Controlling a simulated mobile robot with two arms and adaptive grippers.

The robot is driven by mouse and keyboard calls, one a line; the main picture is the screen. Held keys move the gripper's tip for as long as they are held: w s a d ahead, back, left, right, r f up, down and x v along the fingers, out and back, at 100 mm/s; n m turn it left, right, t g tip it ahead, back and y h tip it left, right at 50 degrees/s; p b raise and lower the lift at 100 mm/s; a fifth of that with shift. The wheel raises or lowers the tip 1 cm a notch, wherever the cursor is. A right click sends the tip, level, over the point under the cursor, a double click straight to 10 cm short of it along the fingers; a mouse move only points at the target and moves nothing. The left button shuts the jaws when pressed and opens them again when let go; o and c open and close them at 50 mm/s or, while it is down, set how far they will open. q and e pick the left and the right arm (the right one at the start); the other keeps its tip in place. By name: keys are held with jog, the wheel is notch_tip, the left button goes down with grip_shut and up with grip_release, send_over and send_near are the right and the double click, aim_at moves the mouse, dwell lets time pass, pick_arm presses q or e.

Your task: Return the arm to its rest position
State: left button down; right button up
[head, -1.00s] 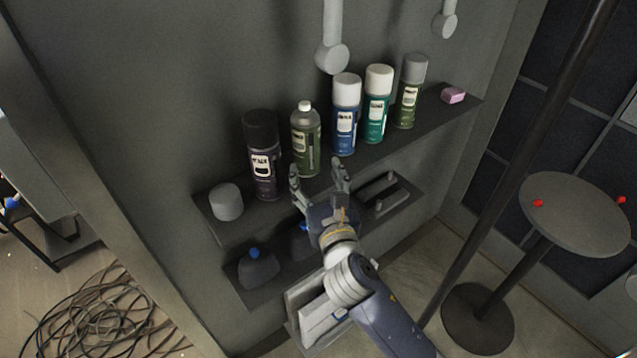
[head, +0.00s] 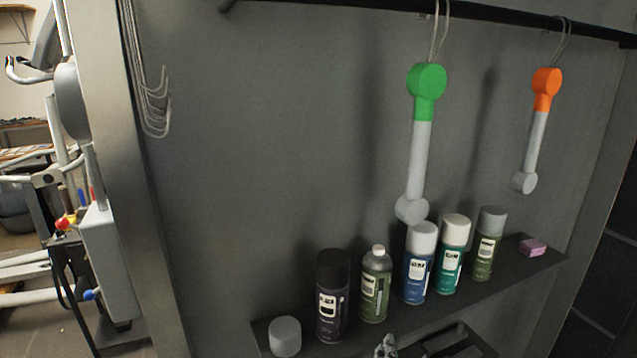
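Only the tip of one of my grippers (head: 386,346) shows, at the bottom edge of the head view, just in front of the shelf (head: 400,325). The rest of that gripper and its arm are cut off, so I cannot tell if it is open or shut. The arm came in from the right in the earlier frame, so this is my right one. My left gripper is not in view.
On the shelf stand a dark can (head: 332,300), a green-grey bottle (head: 376,285), a blue can (head: 419,265), a teal can (head: 454,257), an olive can (head: 487,245), a grey cylinder (head: 285,336) and a pink block (head: 533,247). Green-topped (head: 426,90) and orange-topped (head: 545,90) parts hang above.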

jog(key=s+d+f+m+g+y, duration=0.1)
jog(key=s+f+m+g, duration=0.35)
jog(key=s+m, duration=0.4)
jog(key=s+d+f+m+g, duration=0.1)
jog(key=s+f+m+g, duration=0.2)
jog(key=s+f+m, duration=0.45)
jog(key=s+d+f+m+g+y, duration=0.1)
jog(key=s+d+f+m+g, duration=0.2)
jog(key=s+m, duration=0.65)
notch_tip(320, 180, down, 30)
jog(key=s+a+g+b, duration=0.1)
jog(key=s+g+b, duration=0.1)
jog(key=g, duration=0.1)
jog(key=s+d+f+b, duration=0.2)
jog(key=s+f, duration=1.4)
jog(key=f, duration=0.1)
jog(key=shift+s+d+g, duration=0.3)
jog(key=shift+g, duration=0.05)
